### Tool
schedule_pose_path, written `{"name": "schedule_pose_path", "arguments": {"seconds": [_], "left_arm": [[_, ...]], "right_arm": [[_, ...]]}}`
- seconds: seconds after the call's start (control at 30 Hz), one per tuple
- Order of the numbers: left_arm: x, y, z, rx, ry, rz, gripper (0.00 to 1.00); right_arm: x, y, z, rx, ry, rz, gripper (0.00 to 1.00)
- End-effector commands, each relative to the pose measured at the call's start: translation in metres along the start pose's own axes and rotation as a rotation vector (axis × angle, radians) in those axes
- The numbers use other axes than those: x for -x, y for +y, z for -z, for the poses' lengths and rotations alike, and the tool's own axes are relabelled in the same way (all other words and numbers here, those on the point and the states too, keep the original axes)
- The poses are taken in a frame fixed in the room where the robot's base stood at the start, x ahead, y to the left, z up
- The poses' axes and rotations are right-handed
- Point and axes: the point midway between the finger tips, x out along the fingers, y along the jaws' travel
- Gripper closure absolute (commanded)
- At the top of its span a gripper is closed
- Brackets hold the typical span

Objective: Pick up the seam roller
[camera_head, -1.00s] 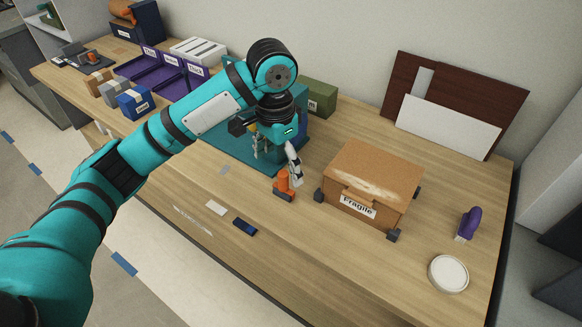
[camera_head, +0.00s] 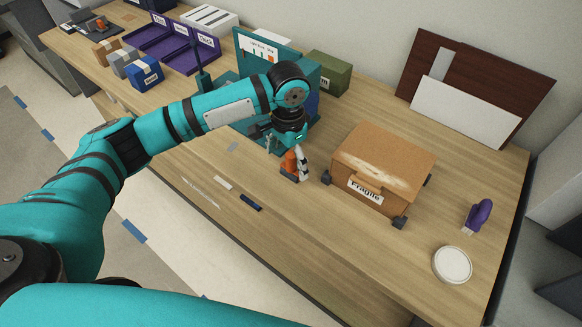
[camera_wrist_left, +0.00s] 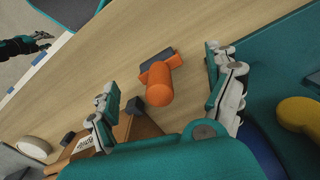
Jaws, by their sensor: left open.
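An orange-handled tool with a dark foot (camera_head: 289,164), which looks like the seam roller, stands upright on the wooden table, left of the cardboard box. In the left wrist view its rounded orange handle (camera_wrist_left: 160,88) points towards the camera, between the fingers. My left gripper (camera_head: 286,156) is open, with one finger on each side of the handle; a gap shows on both sides in the wrist view (camera_wrist_left: 161,86). A small dark gripper, apparently my right one (camera_wrist_left: 42,40), shows far off in the wrist view; its jaws are too small to judge.
The "Fragile" cardboard box (camera_head: 383,153) stands close right of the tool. A teal stand (camera_head: 262,50) is behind. A purple-handled tool (camera_head: 480,213) and white round lid (camera_head: 452,264) are at right.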

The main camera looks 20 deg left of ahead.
Motion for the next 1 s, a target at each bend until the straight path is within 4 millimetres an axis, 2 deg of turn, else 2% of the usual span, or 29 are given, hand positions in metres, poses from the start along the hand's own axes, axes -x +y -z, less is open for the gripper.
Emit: {"name": "schedule_pose_path", "arguments": {"seconds": [0.17, 0.33, 0.47, 0.63, 1.0], "left_arm": [[-0.021, 0.002, 0.002, 0.0, -0.004, -0.001, 0.11], [-0.044, 0.003, 0.003, 0.0, -0.002, -0.001, 0.11], [-0.051, 0.003, 0.003, -0.001, 0.0, 0.0, 0.11], [-0.051, 0.003, 0.003, -0.001, 0.0, 0.0, 0.11], [-0.05, 0.003, 0.003, -0.001, 0.0, 0.0, 0.58]], "right_arm": [[0.009, 0.0, -0.003, 0.0, -0.009, 0.0, 0.61], [0.013, -0.003, -0.021, 0.0, -0.037, 0.004, 0.61], [0.013, -0.004, -0.029, 0.001, -0.05, 0.005, 0.61], [0.013, -0.004, -0.027, 0.001, -0.046, 0.005, 0.61], [0.012, -0.002, -0.015, 0.001, -0.027, 0.002, 0.61]]}}
